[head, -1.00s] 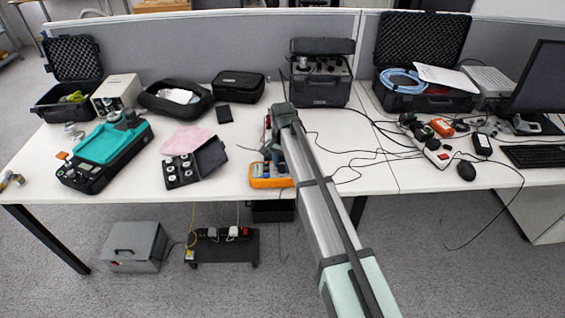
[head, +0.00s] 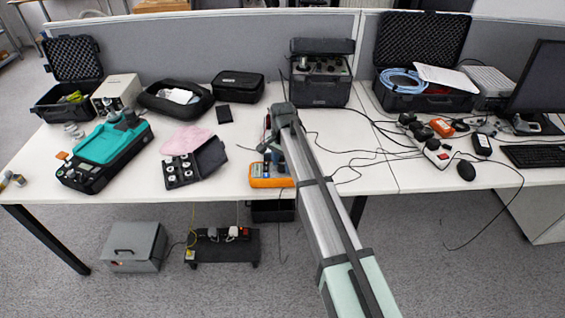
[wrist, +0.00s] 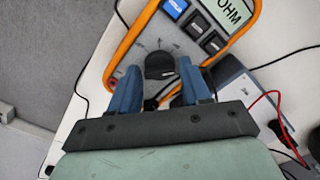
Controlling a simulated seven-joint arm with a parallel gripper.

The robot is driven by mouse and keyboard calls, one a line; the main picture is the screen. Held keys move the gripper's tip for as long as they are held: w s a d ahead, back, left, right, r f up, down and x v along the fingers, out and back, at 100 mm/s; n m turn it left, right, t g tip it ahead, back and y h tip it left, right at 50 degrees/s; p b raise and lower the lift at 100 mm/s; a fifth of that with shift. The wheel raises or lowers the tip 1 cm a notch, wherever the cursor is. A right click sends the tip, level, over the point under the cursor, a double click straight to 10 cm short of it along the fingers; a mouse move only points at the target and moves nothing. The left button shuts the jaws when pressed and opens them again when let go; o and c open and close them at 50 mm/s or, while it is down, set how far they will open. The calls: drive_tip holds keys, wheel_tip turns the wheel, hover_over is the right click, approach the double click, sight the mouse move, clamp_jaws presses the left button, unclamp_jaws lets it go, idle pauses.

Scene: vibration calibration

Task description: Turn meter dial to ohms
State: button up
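The meter (head: 268,182) is an orange-edged handheld unit lying near the table's front edge. In the wrist view its grey face (wrist: 183,42) shows at the top, with its display (wrist: 227,15) reading "OHM". The dial (wrist: 160,65) is a dark round knob on that face. My gripper (wrist: 158,74) is over the meter, with one blue finger on each side of the dial. The fingers are open, with a visible gap to the knob on both sides. In the head view my gripper (head: 273,156) and arm hide the dial and part of the meter.
A case of small weights (head: 195,163) lies left of the meter. Black cables (head: 350,150) run across the table to the right. A dark instrument (head: 320,80) stands behind my arm. In the wrist view a red lead (wrist: 262,98) lies right of the gripper.

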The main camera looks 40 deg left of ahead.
sight(283, 165)
drive_tip(key=shift+o, duration=1.2)
wheel_tip(283, 165, up, 14)
drive_tip(key=shift+f, duration=0.15)
